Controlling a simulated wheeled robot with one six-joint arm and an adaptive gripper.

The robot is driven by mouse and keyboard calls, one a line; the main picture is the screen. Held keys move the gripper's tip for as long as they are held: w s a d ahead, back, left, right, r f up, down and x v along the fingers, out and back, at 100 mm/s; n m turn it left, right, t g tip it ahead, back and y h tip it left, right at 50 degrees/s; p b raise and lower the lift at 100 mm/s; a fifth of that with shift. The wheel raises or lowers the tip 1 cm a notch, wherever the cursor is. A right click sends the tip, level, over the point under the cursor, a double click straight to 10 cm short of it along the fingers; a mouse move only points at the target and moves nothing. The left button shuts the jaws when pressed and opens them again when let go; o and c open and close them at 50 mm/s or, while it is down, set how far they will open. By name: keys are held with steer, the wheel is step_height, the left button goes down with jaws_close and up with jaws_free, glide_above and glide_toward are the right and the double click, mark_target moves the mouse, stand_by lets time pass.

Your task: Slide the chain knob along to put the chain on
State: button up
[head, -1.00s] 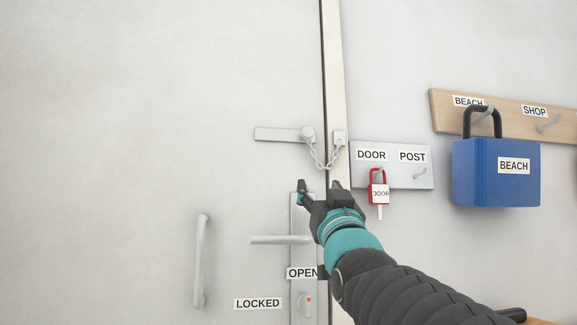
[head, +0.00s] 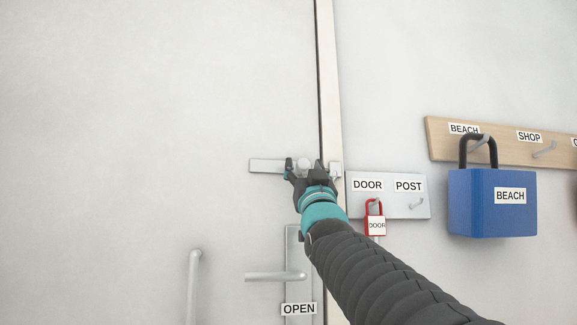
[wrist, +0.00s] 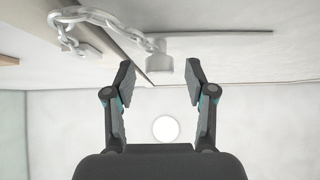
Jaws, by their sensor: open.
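The chain knob (head: 304,164) is a pale round stub at the right end of the horizontal track plate (head: 265,165) on the door. In the wrist view the knob (wrist: 160,66) hangs from the door surface, with the chain (wrist: 105,18) linked to it and running left to the frame bracket (wrist: 82,50). My gripper (head: 305,166) is open and empty. In the head view its fingers sit either side of the knob in the picture. In the wrist view the fingers (wrist: 160,82) point at the knob, which lies between and slightly beyond their tips. The chain is hidden by my gripper in the head view.
Below are a lever handle (head: 275,276), a sign reading OPEN (head: 299,309) and a vertical pull bar (head: 193,285). Right of the frame hang a red DOOR padlock (head: 375,222) and a blue BEACH bag-like padlock (head: 492,203). The door left of the track is clear.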

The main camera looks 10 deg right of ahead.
steer(key=shift+x, duration=0.9)
jaws_close()
